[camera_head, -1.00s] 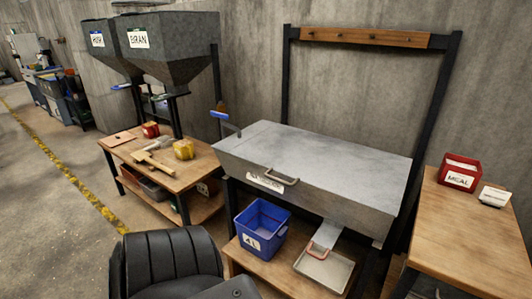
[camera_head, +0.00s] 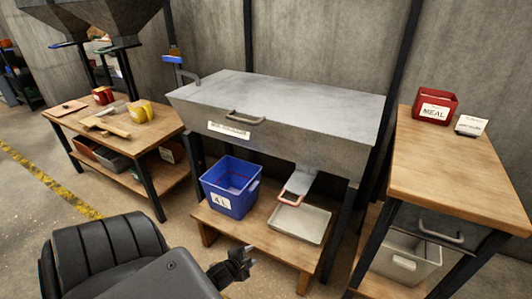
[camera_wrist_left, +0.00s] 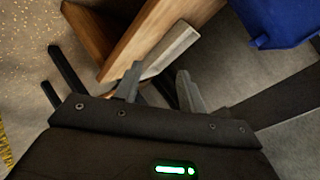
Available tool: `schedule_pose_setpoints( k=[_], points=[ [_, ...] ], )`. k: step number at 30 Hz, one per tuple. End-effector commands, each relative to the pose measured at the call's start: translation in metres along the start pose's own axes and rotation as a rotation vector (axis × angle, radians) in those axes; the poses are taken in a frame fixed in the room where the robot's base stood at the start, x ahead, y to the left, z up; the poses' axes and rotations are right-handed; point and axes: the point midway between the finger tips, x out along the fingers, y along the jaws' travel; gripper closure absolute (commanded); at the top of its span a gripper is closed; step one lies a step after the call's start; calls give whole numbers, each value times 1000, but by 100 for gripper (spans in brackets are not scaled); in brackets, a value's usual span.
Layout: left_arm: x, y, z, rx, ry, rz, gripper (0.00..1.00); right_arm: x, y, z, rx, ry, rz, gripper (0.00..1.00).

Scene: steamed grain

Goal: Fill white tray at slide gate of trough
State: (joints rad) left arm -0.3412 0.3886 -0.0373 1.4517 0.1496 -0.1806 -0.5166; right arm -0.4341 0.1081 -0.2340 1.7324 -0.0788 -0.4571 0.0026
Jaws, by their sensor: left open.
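The white tray (camera_head: 299,223) lies flat on the low wooden shelf under the grey metal trough (camera_head: 290,112). The slide gate (camera_head: 291,199), with a red handle, hangs at the trough's underside just above the tray's back left edge. The tray looks empty. My left gripper (camera_head: 240,261) is low in front of the shelf, left of the tray and apart from it. In the left wrist view its two fingers (camera_wrist_left: 157,88) are apart, with nothing seen held between them. My right gripper is not in view.
A blue bin (camera_head: 231,188) labelled 4L stands on the shelf left of the tray. A wooden table (camera_head: 455,165) with a red MEAL box (camera_head: 435,106) is at the right, a grey drawer bin (camera_head: 405,257) beneath. Another bench (camera_head: 150,133) stands at the left.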

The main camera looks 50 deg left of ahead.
Motion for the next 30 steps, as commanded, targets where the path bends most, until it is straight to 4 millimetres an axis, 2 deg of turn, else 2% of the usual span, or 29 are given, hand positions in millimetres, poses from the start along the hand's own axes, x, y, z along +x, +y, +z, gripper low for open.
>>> schedule_pose_setpoints(
  k=[1,2,3,6,9,12,16,21,26,30],
  points=[
    [14,-21,-10,62,63,-77,60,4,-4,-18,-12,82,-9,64],
    [15,-38,-21,99,95,-121,60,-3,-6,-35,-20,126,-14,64],
    [13,-61,-35,147,135,-179,60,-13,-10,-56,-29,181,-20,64],
    [2,-106,-69,252,221,-306,60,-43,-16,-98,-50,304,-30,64],
    [-14,-136,-96,331,285,-405,60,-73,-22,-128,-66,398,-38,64],
    [-29,-156,-115,383,324,-473,60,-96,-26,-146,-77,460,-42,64],
    [-40,-167,-128,414,350,-515,60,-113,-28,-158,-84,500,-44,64],
    [-42,-171,-131,420,354,-523,60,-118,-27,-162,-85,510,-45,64],
    [-31,-176,-136,419,354,-525,60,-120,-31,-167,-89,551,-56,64],
    [-11,-185,-146,419,354,-524,60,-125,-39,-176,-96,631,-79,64]
  ],
)
